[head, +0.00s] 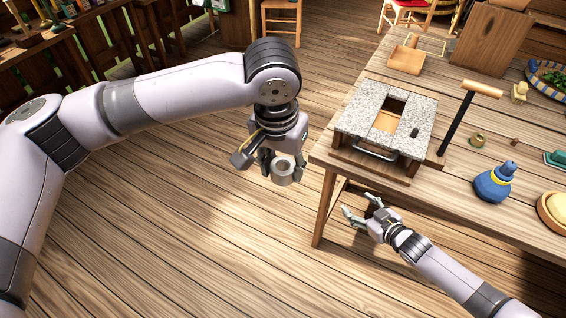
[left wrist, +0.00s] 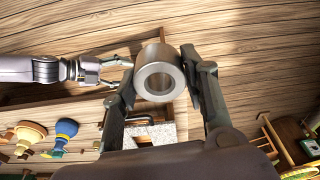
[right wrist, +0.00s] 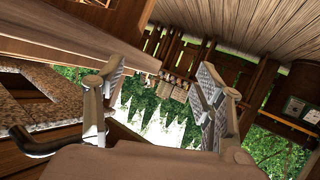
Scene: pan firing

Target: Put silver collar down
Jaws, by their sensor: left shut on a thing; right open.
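The silver collar (head: 282,174) is a short, thick metal ring with a round hole. My left gripper (head: 270,163) is shut on it and holds it in the air left of the table. The collar also shows in the left wrist view (left wrist: 158,80), between the two fingers. My right gripper (head: 362,213) is open and empty, beside the table's near edge. In the right wrist view (right wrist: 160,95) its fingers are spread with nothing between them.
The wooden table (head: 455,185) holds a granite-topped box (head: 360,122) with a dark front handle.

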